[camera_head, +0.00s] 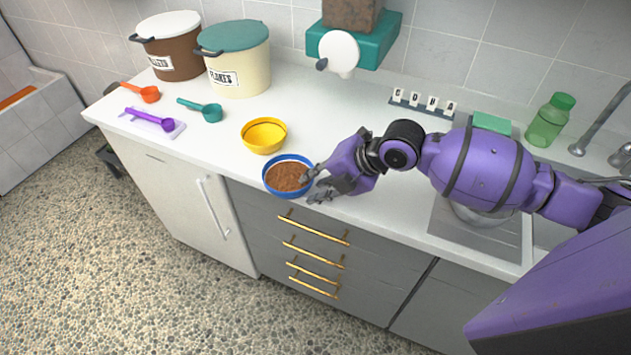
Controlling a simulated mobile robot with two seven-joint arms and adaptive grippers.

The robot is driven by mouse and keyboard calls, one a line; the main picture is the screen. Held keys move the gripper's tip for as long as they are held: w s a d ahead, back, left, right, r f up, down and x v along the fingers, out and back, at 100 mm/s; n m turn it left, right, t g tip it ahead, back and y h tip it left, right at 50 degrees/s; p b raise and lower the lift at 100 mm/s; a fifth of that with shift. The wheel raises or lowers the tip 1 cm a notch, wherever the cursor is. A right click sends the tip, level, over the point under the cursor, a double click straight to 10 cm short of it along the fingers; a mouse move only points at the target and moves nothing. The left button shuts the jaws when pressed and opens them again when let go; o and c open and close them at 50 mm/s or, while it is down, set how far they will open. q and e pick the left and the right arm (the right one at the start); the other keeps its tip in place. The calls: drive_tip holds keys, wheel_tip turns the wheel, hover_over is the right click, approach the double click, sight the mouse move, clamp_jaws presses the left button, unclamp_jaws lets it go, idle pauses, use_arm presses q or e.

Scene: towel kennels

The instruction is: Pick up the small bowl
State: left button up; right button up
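A blue bowl (270,186) filled with brown food stands at the counter's front edge. A yellow bowl (264,136), which looks empty, stands behind it and a little to the left. The two look close in size. My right gripper (308,188) is at the right side of the blue bowl. Its fingers are apart, one over the bowl's rim and the other outside it, nearer the counter edge. I cannot tell whether they touch the rim. My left gripper is not in view.
Orange (148,93), teal (210,112) and purple (165,123) scoops lie on the left of the counter (225,155). A brown bin (176,58) and a cream bin (240,74) stand behind. A green bottle (548,122) and sink are at right.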

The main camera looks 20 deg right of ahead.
drive_tip(key=v, duration=1.2)
